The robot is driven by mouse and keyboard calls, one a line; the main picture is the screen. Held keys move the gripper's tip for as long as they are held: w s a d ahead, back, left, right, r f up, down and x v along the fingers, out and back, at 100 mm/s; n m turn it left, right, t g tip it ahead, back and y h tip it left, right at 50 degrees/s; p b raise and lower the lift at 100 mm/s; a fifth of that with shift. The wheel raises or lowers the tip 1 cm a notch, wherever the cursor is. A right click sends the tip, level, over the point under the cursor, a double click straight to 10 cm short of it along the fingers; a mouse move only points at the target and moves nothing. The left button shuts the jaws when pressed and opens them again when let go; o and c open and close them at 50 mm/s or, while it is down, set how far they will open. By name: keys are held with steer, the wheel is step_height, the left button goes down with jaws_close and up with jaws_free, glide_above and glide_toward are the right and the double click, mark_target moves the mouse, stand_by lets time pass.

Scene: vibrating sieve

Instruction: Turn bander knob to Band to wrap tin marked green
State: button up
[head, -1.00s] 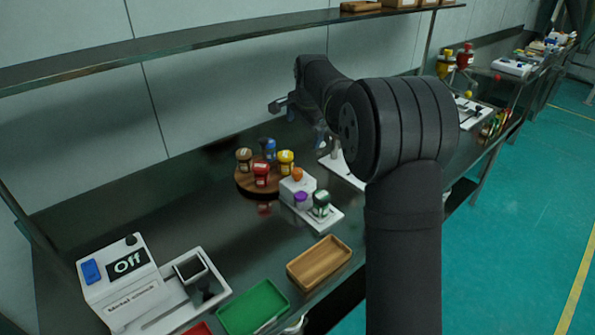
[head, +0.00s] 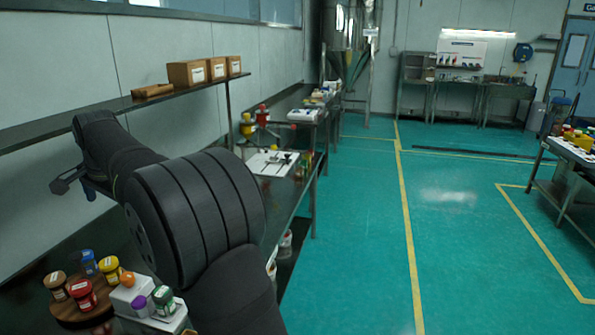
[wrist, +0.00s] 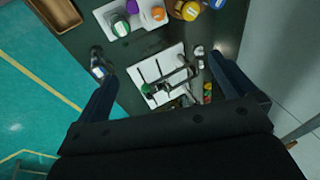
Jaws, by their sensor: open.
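No knob or label reading Band is legible in the current views. A green-lidded tin (head: 163,298) stands on a white stepped unit (head: 175,318) at the bottom left of the head view, beside purple (head: 141,306) and orange (head: 127,279) pieces. The wrist view shows this green-lidded tin (wrist: 120,27) at the top.
A round wooden stand (head: 70,312) holds several coloured jars. A shelf (head: 100,122) with brown boxes (head: 200,71) runs above the bench. A wooden tray (wrist: 55,13) sits at the wrist view's top left. Green floor (head: 350,250) is open to the right.

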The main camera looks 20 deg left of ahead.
steer(key=c, duration=0.8)
steer(key=n+t, duration=0.1)
steer(key=n, duration=0.8)
glide_toward(127, 276)
steer(key=shift+h, duration=0.4)
steer(key=x, duration=0.6)
steer(key=a+x, duration=0.1)
steer(key=x, duration=0.2)
steer(key=shift+d, duration=0.1)
steer(key=c, duration=1)
